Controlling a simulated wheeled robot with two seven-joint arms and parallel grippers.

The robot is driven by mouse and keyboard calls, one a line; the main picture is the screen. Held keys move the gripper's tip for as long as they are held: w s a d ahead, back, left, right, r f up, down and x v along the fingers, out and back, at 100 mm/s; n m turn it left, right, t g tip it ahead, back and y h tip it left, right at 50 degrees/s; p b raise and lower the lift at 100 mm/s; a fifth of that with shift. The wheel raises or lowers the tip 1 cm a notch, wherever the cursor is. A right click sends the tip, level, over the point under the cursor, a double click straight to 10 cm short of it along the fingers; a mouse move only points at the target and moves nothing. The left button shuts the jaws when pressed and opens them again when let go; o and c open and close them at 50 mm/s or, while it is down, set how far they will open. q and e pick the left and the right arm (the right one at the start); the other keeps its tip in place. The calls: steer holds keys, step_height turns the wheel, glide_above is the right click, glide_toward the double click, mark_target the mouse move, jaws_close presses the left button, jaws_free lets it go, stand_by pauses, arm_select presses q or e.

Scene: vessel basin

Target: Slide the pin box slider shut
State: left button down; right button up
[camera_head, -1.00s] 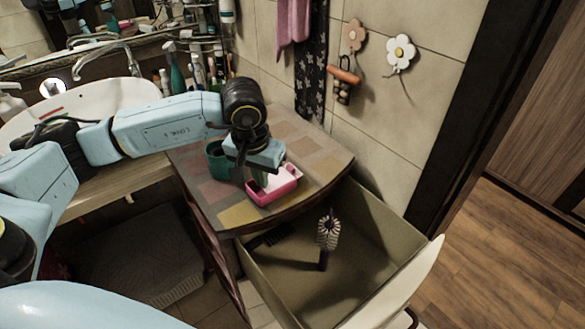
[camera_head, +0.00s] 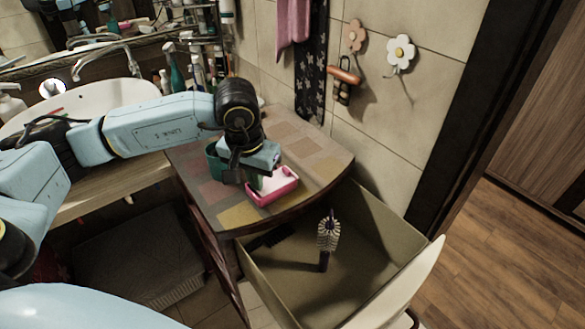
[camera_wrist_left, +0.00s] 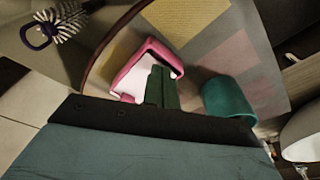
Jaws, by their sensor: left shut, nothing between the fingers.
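The pin box (camera_head: 272,186) is a pink tray-like box with a white top panel, standing on the patchwork-topped cabinet near its front edge. It also shows in the left wrist view (camera_wrist_left: 150,55), with a dark gap along one inner side. I cannot tell exactly how far its slider is open. My left gripper (camera_head: 252,185) is shut and empty, pointing down at the left end of the box. In the left wrist view its green fingers (camera_wrist_left: 162,88) overlap the white panel; whether they touch it I cannot tell. My right gripper is not in view.
A teal cup (camera_head: 216,162) stands just left of the gripper on the cabinet top (camera_head: 310,150). Below, an open drawer (camera_head: 375,270) holds a round brush (camera_head: 327,238) and a dark item. A sink (camera_head: 90,100) with bottles lies behind my left arm. The cabinet top's right side is clear.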

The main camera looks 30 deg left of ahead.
arm_select(q)
step_height(320, 180, up, 7)
steer(key=p, duration=0.3)
stand_by(0.4)
steer(key=shift+f, duration=0.15)
